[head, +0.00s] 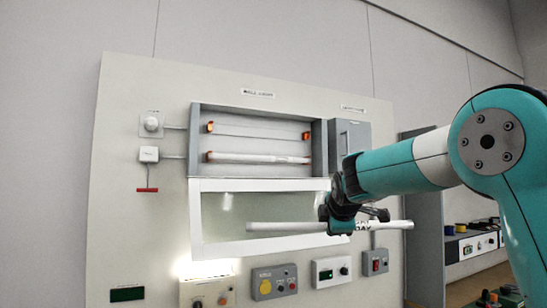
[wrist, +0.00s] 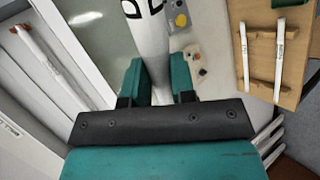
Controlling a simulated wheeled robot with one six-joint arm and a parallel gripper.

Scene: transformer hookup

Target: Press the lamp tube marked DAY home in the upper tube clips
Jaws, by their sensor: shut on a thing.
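My gripper (head: 343,215) is shut on a white lamp tube (head: 285,228) and holds it roughly level, in front of the hanging cover of the lamp housing. Dark lettering shows on the tube just right of the jaws, partly hidden; I read it as DAY. In the wrist view the tube (wrist: 148,35) runs up between the green jaws (wrist: 157,84), with part of its black marking visible. The upper tube clips, orange, left (head: 210,127) and right (head: 306,136), are empty, above and behind the held tube. Another white tube (head: 257,158) sits in the lower row.
The housing (head: 195,150) is open, its framed cover (head: 225,215) hanging below. A grey box (head: 350,137) stands to its right. Switches and a yellow-grey control box (head: 272,284) line the board's bottom. A wooden rack (wrist: 262,70) with white tubes shows in the wrist view.

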